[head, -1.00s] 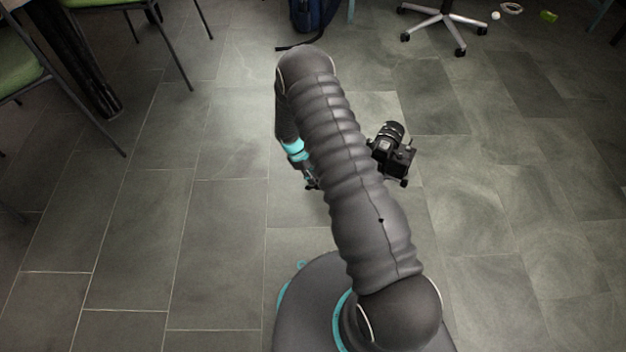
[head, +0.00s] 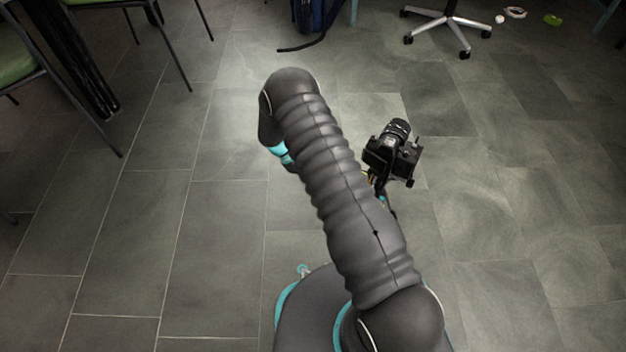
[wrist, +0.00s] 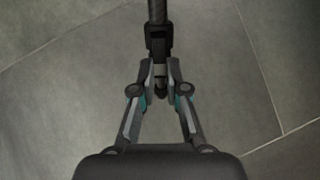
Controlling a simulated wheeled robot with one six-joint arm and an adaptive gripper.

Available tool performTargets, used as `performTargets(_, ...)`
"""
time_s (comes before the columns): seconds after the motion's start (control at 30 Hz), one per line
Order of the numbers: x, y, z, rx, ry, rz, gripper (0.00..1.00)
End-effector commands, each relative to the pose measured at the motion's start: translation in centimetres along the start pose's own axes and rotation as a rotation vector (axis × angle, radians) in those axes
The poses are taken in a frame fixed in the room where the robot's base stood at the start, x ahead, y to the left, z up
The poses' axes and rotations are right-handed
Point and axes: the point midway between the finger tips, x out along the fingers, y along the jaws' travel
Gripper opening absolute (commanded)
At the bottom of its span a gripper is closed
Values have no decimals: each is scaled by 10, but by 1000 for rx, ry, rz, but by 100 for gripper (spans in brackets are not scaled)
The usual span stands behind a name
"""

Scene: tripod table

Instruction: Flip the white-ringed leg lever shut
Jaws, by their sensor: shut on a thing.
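A black camera (head: 392,150) sits on top of the tripod, right of my arm in the head view. Most of the tripod is hidden behind my arm there. In the wrist view a dark tripod leg (wrist: 157,14) comes down from the top edge to a black clamp (wrist: 158,42). My gripper (wrist: 160,76) is shut on the leg just below the clamp, with one finger on each side. A pale band shows between the fingertips. I cannot clearly make out the lever or whether it is open. My gripper is hidden in the head view.
Grey tiled floor (head: 215,225) is clear around the tripod. Green chairs (head: 20,60) stand at the far left. A blue bag (head: 318,14) and a wheeled office chair base (head: 447,28) are at the back. Small items lie at the back right.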

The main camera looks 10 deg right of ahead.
Motion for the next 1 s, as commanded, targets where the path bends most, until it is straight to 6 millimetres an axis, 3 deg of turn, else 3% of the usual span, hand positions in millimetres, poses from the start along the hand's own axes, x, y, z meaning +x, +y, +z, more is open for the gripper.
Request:
performTargets(0.07,0,0,0,0,1,0,0)
performTargets(0.1,0,0,0,0,1,0,18)
performTargets(0.2,0,0,0,0,1,0,39)
performTargets(0.63,-10,0,0,1,2,1,39)
performTargets(1.0,-78,1,0,1,3,2,39)
